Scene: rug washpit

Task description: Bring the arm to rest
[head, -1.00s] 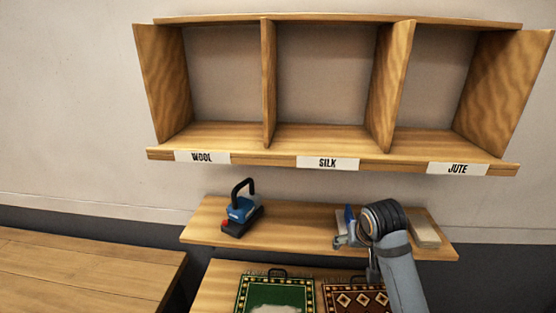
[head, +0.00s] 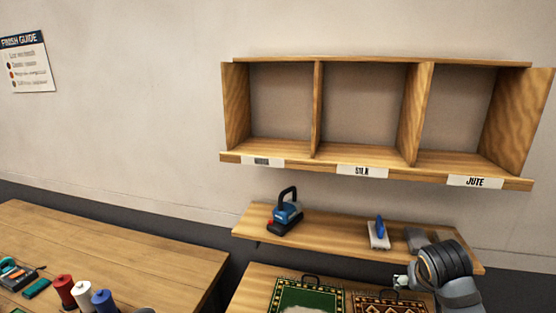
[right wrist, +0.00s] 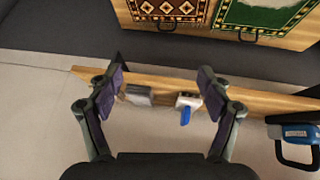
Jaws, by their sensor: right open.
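My right arm (head: 448,268) is at the lower right of the head view, in front of the right end of the narrow wooden shelf (head: 345,236). Its gripper (right wrist: 160,76) shows in the right wrist view with its two fingers spread wide apart. Nothing is held between them. A grey block (right wrist: 138,95) and a blue-handled tool (right wrist: 187,104) lie on the shelf below and beyond the fingers, apart from them. The same blue-handled tool (head: 379,234) shows in the head view. My left gripper is out of sight.
A blue corded-looking device (head: 286,213) with a black handle stands on the shelf's left part. Empty WOOL, SILK and JUTE cubbies (head: 365,110) hang above. Green (head: 300,295) and brown (head: 385,303) patterned rugs lie below. A table (head: 110,255) with several spools is at left.

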